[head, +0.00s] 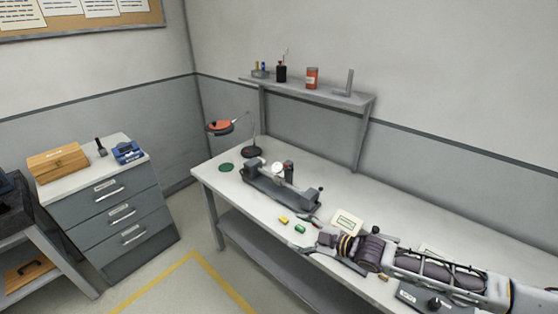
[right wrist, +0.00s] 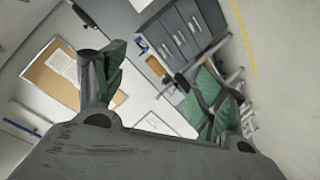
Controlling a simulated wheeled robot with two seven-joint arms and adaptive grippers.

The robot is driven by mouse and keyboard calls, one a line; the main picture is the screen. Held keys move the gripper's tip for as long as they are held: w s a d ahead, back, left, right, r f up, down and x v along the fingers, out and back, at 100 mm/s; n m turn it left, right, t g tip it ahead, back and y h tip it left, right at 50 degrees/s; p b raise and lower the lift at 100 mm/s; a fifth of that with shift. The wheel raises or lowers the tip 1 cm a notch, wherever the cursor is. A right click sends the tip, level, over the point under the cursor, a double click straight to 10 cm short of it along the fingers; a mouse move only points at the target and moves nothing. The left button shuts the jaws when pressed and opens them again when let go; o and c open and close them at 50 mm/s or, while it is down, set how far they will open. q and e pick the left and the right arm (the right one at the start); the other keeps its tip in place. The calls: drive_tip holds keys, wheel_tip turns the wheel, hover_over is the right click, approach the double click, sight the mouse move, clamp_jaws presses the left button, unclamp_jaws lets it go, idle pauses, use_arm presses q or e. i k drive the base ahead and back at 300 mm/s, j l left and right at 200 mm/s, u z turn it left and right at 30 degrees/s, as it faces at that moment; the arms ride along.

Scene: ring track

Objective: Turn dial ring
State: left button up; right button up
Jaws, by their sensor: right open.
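A small round white-faced dial (head: 278,169) sits on a dark grey bench fixture (head: 270,190) on the long workbench. Its ring is too small to make out clearly. My right gripper (head: 320,238) comes in from the right over the bench, to the right of and nearer than the fixture, and is apart from it. In the right wrist view my right gripper (right wrist: 155,88) shows two spread fingers with green pads and nothing between them. The dial is not recognisable in that view. My left gripper is not in view.
A raised shelf (head: 325,96) stands behind. A drawer cabinet (head: 115,215) is at left.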

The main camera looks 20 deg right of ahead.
sight(278, 169)
drive_tip(key=i+l, duration=0.3)
drive_tip(key=i, duration=0.2)
drive_tip(key=i+l, duration=0.35)
drive_tip(key=i, duration=0.2)
